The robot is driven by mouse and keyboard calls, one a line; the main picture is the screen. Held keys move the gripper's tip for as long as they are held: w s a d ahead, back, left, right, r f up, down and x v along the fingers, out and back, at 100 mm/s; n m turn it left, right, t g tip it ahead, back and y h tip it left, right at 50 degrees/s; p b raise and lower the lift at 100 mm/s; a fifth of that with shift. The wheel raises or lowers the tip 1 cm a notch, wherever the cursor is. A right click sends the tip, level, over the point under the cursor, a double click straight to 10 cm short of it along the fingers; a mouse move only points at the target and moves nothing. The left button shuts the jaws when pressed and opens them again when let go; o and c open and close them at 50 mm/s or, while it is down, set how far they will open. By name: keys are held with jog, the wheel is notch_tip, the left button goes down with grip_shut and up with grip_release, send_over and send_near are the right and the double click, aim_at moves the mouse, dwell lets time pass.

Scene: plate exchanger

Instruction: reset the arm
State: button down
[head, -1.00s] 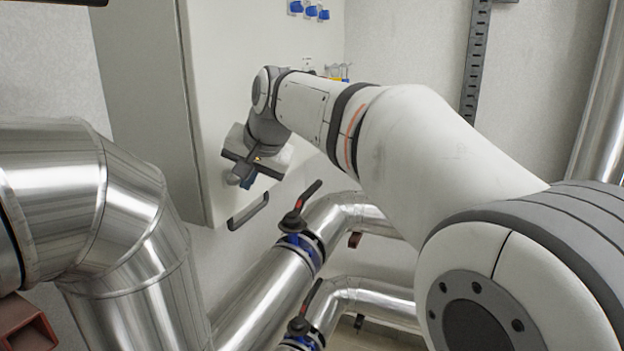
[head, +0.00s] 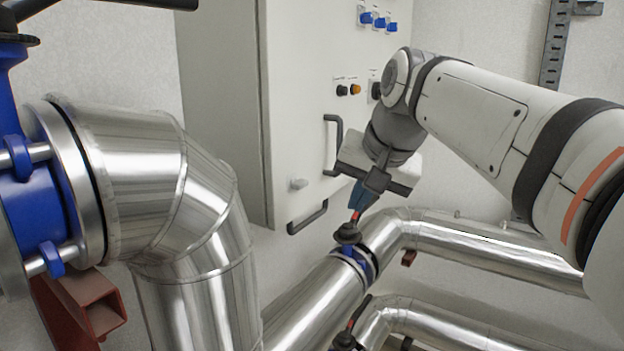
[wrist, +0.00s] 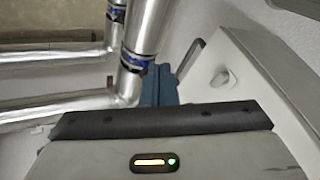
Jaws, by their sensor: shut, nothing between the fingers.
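My arm reaches in from the right in the head view. My gripper (head: 358,198) points down in front of the white cabinet's lower right part. Its blue fingers are together, with nothing seen between them. In the head view the fingertips overlap the red lever of the upper valve (head: 347,234); I cannot tell whether they touch it. In the wrist view the blue fingers (wrist: 158,85) show beyond the dark edge of the gripper body, beside a pipe with a blue collar.
The white cabinet (head: 300,110) has a dark handle (head: 332,145), a lower handle (head: 307,217), and blue switches (head: 379,22). Large silver pipes (head: 205,200) fill the left and lower middle. A second valve (head: 345,340) sits at the bottom. A blue flanged part (head: 30,210) is at the left edge.

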jog(key=s+d+f+n, duration=0.1)
jog(key=s+d+f, duration=0.1)
jog(key=s+f, duration=0.3)
jog(key=s+d+f+n+g+h, duration=0.1)
jog(key=s+f, duration=0.4)
jog(key=f, duration=0.7)
jog(key=s+d+f+n+g+h, duration=0.1)
jog(key=s+d+f, duration=0.2)
jog(key=s+f, duration=0.3)
notch_tip(320, 180, down, 2)
jog(key=shift+d+f, duration=0.2)
jog(key=c, duration=2.2)
grip_release()
